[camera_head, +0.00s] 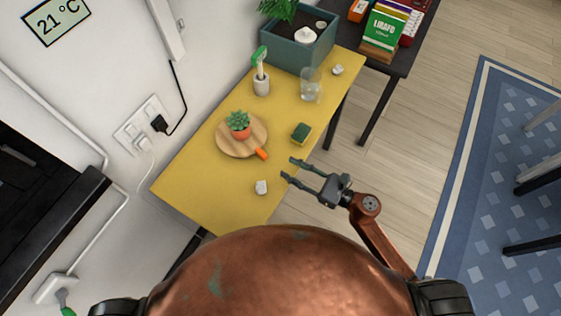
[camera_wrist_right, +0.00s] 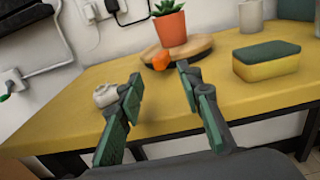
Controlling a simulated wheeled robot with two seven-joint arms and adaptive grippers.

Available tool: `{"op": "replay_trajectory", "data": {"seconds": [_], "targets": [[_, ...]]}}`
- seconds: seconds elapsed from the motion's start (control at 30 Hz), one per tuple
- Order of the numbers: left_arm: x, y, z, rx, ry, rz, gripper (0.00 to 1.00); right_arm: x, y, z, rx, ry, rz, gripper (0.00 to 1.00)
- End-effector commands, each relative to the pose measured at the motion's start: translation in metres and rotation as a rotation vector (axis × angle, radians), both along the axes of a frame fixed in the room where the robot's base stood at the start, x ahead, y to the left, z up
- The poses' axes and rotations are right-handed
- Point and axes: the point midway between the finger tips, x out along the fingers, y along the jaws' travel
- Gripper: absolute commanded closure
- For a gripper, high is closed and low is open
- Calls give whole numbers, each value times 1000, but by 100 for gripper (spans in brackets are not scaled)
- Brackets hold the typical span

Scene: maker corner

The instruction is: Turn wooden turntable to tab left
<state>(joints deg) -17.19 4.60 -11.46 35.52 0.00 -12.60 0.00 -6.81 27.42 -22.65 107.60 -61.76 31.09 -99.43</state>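The round wooden turntable (camera_head: 230,148) lies on the yellow table, with a potted succulent (camera_head: 239,124) on it. Its orange tab (camera_head: 262,154) points to the lower right in the head view. In the right wrist view the turntable (camera_wrist_right: 193,47) is ahead, and the orange tab (camera_wrist_right: 160,61) faces me. My right gripper (camera_head: 287,168) is open and empty at the table's right edge, a little apart from the tab. In the right wrist view its fingers (camera_wrist_right: 158,77) are spread with nothing between them. My left gripper is not in view.
A green and yellow sponge (camera_head: 301,132) lies right of the turntable. A crumpled white object (camera_head: 261,187) is near the front. A glass (camera_head: 311,86), a cup with a brush (camera_head: 261,84) and a planter (camera_head: 298,50) stand farther back. The table's left part is clear.

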Motion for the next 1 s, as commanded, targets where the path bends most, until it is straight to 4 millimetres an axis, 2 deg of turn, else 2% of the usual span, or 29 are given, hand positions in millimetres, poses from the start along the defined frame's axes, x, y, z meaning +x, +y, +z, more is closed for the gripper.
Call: {"op": "replay_trajectory", "data": {"seconds": [0.13, 0.4, 0.53, 0.63, 0.77, 0.87, 1.0], "targets": [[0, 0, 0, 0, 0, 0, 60, -6, -9, 0, -1, 1, -1, 67], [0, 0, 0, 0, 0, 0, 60, -6, -10, 0, 0, 0, 0, 67], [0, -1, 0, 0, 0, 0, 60, -4, -12, 2, 15, 13, -17, 75], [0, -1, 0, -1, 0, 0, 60, 8, -24, 11, 86, 72, -92, 82], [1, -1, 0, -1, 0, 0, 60, 35, -65, 26, 290, 237, -291, 91], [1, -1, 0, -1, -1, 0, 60, 53, -114, 31, 521, 410, -483, 98], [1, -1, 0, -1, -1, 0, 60, 59, -187, 16, 876, 654, -745, 100]]}}
